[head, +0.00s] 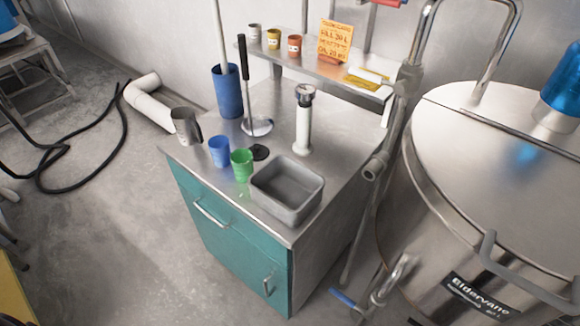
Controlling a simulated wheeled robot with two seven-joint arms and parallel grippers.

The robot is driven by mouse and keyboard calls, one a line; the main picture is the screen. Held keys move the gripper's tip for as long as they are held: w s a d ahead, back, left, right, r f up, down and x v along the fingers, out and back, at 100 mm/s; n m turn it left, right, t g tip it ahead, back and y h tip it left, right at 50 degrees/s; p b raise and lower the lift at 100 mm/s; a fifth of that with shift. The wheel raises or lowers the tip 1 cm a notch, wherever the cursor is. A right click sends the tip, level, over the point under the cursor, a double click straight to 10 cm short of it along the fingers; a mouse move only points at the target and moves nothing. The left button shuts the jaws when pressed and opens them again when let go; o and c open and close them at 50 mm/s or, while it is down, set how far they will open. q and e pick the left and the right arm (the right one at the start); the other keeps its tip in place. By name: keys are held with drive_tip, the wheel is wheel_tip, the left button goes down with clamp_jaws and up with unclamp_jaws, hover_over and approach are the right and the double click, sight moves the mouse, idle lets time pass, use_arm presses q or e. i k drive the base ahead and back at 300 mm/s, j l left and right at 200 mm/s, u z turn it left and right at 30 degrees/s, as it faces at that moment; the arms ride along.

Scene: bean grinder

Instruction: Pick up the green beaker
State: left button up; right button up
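The green beaker (241,165) stands upright near the front edge of a steel-topped cabinet. A blue beaker (219,152) stands close on its left, and a grey metal jug (186,126) stands further left. A grey rectangular tub (288,190) sits close on its right. A small flat black disc (259,152) lies just behind it. Neither of my grippers shows in the head view.
The cabinet (230,238) has teal doors with bar handles. Behind the beakers are a tall blue cylinder (227,92), a ladle (256,126) and a white post with a gauge (304,120). A large steel tank (450,190) stands at right. A black hose (122,125) lies on the left floor.

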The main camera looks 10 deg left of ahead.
sight(237, 156)
drive_tip(key=j+z, duration=0.45)
drive_tip(key=j, duration=0.25)
drive_tip(key=j+z, duration=0.5)
drive_tip(key=j, duration=0.25)
